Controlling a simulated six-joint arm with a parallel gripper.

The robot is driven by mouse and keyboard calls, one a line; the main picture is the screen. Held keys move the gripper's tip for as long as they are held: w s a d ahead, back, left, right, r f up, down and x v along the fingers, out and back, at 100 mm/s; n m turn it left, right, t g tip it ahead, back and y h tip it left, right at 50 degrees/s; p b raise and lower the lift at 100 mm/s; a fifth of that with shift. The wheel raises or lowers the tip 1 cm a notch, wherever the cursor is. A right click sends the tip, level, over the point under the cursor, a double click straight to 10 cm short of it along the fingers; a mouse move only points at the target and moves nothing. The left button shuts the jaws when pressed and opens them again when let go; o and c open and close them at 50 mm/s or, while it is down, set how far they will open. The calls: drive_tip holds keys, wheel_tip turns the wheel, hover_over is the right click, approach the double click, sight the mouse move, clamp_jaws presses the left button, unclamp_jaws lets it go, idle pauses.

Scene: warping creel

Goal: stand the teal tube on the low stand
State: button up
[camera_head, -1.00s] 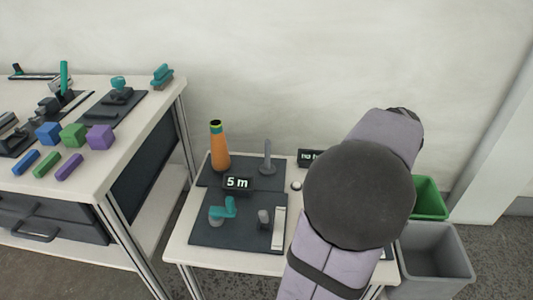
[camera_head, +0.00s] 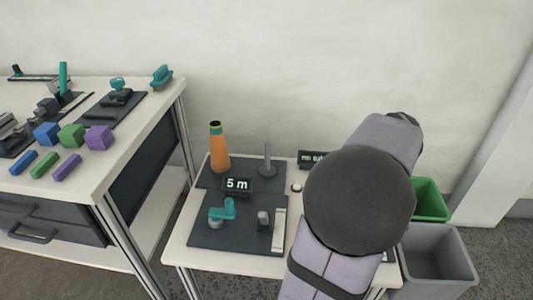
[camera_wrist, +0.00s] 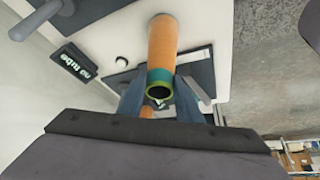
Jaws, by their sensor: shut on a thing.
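In the wrist view, my gripper (camera_wrist: 160,94) is shut on a tube (camera_wrist: 163,42). Its body is orange and its open near end is teal with a green rim; the fingers grip by that teal end. The tube lies along the view, and its far end is above a pale surface with dark mats. My arm hides the gripper and tube in the head view. I cannot tell for sure which fixture is the low stand; a short grey post (camera_head: 263,218) stands on the front dark mat of the small table.
An orange cone (camera_head: 219,148) with a teal and yellow top stands beside a taller grey post (camera_head: 267,160). A "5 m" display (camera_head: 237,184) and a teal-armed device (camera_head: 222,212) are in front. A "no tube" display (camera_wrist: 73,64) shows in the wrist view. Bins (camera_head: 435,262) stand at right.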

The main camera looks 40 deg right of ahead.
drive_tip(key=shift+f, duration=0.1)
drive_tip(key=o, duration=1.4)
drive_tip(key=shift+o, duration=0.2)
drive_tip(key=a+p+v, duration=0.1)
drive_tip(key=p+v, duration=0.3)
drive_tip(key=v, duration=0.3)
drive_tip(key=shift+d+p, duration=0.35)
drive_tip(key=shift+d, duration=0.1)
drive_tip(key=a+p+v, duration=0.1)
drive_tip(key=v, duration=0.6)
drive_tip(key=shift+d, duration=0.45)
